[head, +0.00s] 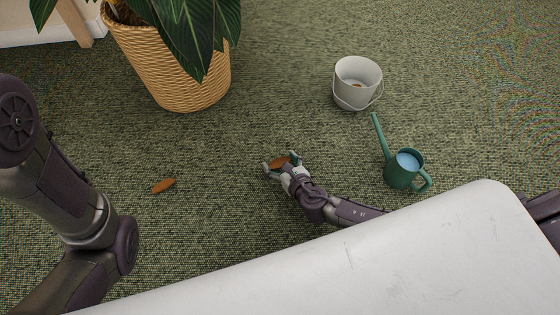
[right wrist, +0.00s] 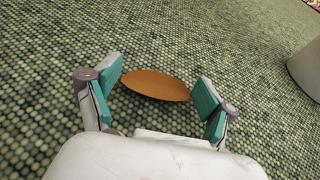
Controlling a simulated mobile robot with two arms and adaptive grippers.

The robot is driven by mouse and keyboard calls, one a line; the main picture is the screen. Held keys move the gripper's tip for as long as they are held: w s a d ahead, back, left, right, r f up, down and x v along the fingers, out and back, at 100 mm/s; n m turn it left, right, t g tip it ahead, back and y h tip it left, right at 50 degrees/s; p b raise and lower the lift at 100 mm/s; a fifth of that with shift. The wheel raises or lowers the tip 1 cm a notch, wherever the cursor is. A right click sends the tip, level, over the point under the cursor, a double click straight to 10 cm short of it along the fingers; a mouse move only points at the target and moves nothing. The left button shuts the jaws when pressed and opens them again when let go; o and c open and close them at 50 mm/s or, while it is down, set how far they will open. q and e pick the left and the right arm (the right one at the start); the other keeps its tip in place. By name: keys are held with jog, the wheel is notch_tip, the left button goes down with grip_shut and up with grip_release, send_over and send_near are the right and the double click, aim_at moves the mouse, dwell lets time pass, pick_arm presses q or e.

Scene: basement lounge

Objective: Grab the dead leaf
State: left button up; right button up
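A brown dead leaf (right wrist: 156,85) lies between the two teal-padded fingers of my right gripper (right wrist: 160,95) in the right wrist view. In the head view this leaf (head: 280,161) shows between the fingertips of my right gripper (head: 280,163), low over the carpet. A second dead leaf (head: 164,185) lies on the carpet to the left. My left arm is at the left edge; its gripper is not in view.
A wicker planter (head: 175,70) with a large plant stands at upper left. A white bucket (head: 357,85) with something brown inside stands at upper right. A green watering can (head: 402,172) stands right of my right gripper. Carpet between them is clear.

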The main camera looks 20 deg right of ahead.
jog(key=shift+c, duration=0.9)
